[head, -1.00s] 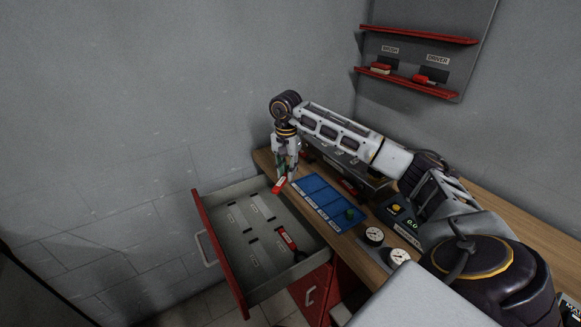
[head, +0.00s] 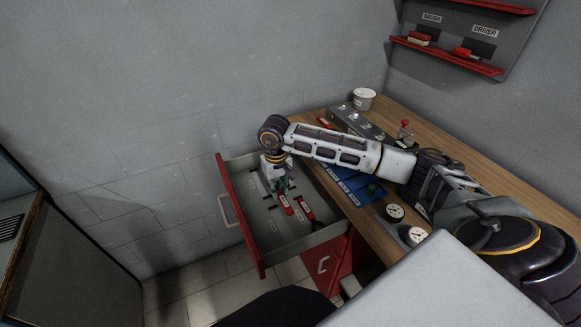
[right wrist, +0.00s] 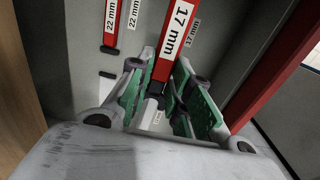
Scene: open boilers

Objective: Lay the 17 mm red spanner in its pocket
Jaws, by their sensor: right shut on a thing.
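The 17 mm red spanner (right wrist: 176,40) is in my right gripper (right wrist: 162,92), between its green-padded fingers. Its handle, with a white 17 mm label, points away from the fingers. In the head view the right gripper (head: 279,185) is low in the open drawer, and the red handle (head: 286,204) shows beside it. A printed 17 mm label (right wrist: 193,33) on the drawer floor lies just right of the handle. I cannot tell whether the spanner touches the floor. The fingers hide its head and most of its pocket. My left gripper is not in view.
The 22 mm red spanner (right wrist: 111,22) lies in the drawer alongside, also seen in the head view (head: 308,209). The red-fronted drawer (head: 240,215) has walls close around. A blue mat (head: 345,184) and two gauges (head: 395,212) are on the bench to the right.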

